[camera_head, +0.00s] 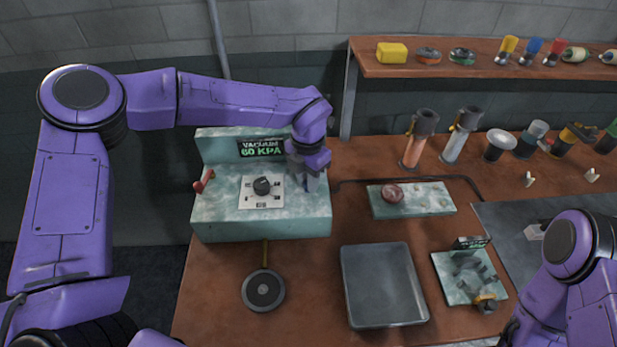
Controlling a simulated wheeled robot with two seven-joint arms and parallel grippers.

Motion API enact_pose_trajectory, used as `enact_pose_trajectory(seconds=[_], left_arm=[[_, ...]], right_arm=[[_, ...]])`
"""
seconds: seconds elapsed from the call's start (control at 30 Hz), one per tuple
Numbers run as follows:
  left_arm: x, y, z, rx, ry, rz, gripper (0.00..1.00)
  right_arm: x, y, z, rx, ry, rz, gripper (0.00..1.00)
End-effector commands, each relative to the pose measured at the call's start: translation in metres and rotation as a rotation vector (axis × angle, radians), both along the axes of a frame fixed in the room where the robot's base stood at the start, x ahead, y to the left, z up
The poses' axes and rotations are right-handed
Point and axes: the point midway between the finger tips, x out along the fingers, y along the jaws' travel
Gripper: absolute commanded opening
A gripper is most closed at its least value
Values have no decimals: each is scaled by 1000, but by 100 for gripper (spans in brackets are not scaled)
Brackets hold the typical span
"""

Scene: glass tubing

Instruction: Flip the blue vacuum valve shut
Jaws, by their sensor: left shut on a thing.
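The pale green vacuum box (222,216) stands at the back left of the bench, with a lit display (262,148) reading "VACUUM 60 KPA". A black knob (262,186) sits on a white plate on its top. A red-handled valve (203,181) is at its left side. My left gripper (309,182) reaches down at the box's right end and is shut, with a little blue showing at its fingertips. The blue valve is mostly hidden by the gripper, so its handle's angle cannot be told. My right arm shows at the lower right; its gripper is out of view.
A round black pedal (263,290) lies in front of the box. A grey tray (384,322) and a green plate (440,200) lie to the right. Upright tube holders (414,150) stand behind, under a wooden shelf (480,66). A dark hose runs along the bench right of the box.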

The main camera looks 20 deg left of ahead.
Motion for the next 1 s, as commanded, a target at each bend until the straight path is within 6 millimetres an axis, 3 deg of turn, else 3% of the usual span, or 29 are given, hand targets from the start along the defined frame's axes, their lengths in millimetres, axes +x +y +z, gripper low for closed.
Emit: enact_pose_trajectory(seconds=[0.13,0.17,0.2,0.23,0.57,0.67,1.0], left_arm=[[1,1,1,1,-3,0,0],[1,1,1,1,-3,0,31],[1,1,1,1,-3,0,44],[1,1,0,1,-3,0,51],[1,0,4,0,-2,2,51],[1,1,18,0,-5,2,51],[1,1,93,0,-5,3,51]], right_arm=[[0,0,0,0,0,0,62],[0,0,0,0,0,0,62],[0,0,0,0,0,0,62],[0,0,0,0,0,0,62],[0,0,-2,0,0,0,62],[0,0,-8,0,0,0,62],[0,0,-25,0,0,0,62]])
